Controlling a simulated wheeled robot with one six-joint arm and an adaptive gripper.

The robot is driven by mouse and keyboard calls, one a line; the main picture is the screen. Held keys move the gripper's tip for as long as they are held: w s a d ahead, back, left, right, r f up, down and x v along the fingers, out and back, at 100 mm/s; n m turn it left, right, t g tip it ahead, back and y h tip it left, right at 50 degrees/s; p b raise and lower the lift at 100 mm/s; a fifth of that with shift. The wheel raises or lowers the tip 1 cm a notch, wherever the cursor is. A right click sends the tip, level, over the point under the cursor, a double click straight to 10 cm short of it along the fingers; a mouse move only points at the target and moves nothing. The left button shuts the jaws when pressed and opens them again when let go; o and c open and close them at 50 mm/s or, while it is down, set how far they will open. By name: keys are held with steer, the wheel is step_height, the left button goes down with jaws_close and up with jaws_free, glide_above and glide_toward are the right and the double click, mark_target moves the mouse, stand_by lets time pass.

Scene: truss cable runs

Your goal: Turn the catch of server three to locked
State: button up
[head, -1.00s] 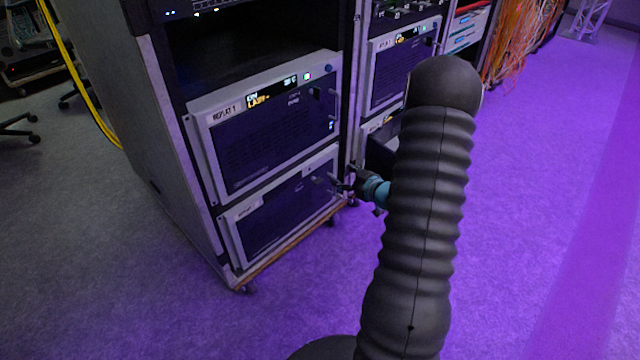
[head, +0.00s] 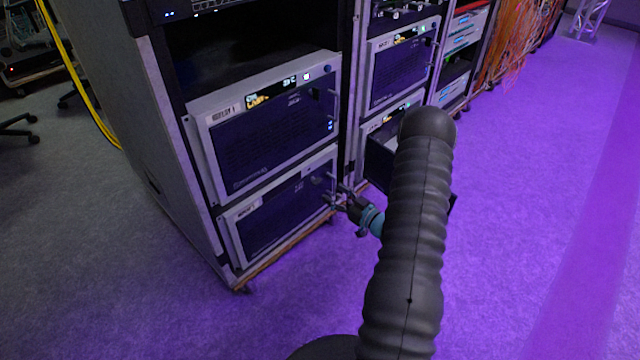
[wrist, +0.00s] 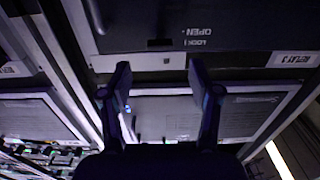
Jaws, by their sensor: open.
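The lower server (head: 285,215) in the near rack has a dark front in a grey frame; its label is too small to read surely. In the wrist view this front (wrist: 240,22) appears upside down at the top, with OPEN and LOCK lettering (wrist: 195,37). A small dark slot (wrist: 160,43) is beside the lettering. I cannot make out the catch or its position clearly. My gripper (head: 333,192) is at this server's right side, near its handle. In the wrist view my gripper (wrist: 158,80) is open, fingers apart, with nothing between them.
Another server (head: 265,130) sits directly above, with lit displays and a handle. A second rack (head: 400,75) stands to the right, a dark panel (head: 378,160) jutting from its lower unit. Orange cables (head: 515,45) hang farther back. The purple-lit floor (head: 530,230) at right is clear.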

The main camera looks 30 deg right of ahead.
mark_target(320, 183)
steer(key=x, duration=0.7)
steer(key=c, duration=1.2)
